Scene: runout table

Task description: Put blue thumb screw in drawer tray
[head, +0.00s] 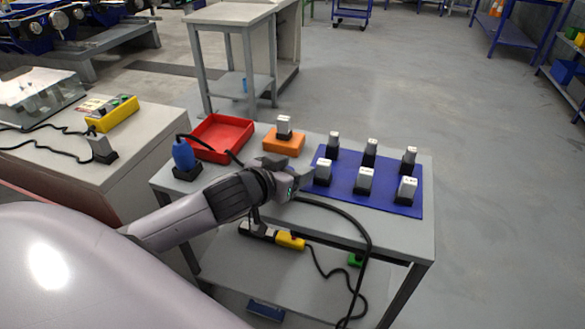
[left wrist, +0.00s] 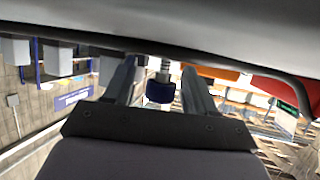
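My left gripper (head: 290,170) is over the middle of the grey table, between the orange block and the blue mat. In the left wrist view its two fingers stand apart. A blue knob with a metal shank, which looks like the blue thumb screw (left wrist: 160,92), shows between them, with a visible gap on each side. I cannot tell its depth relative to the fingertips. In the head view the screw is hidden or too small to make out. A red open tray (head: 222,136) lies at the table's back left; I cannot tell whether it is the drawer tray. My right gripper is not in view.
The blue mat (head: 340,189) holds several grey-white upright pieces. An orange block (head: 284,142) carries another. A blue-topped object (head: 184,155) stands at the left edge. A black cable (head: 352,232) hangs over the front. The lower shelf (head: 285,272) holds a yellow item.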

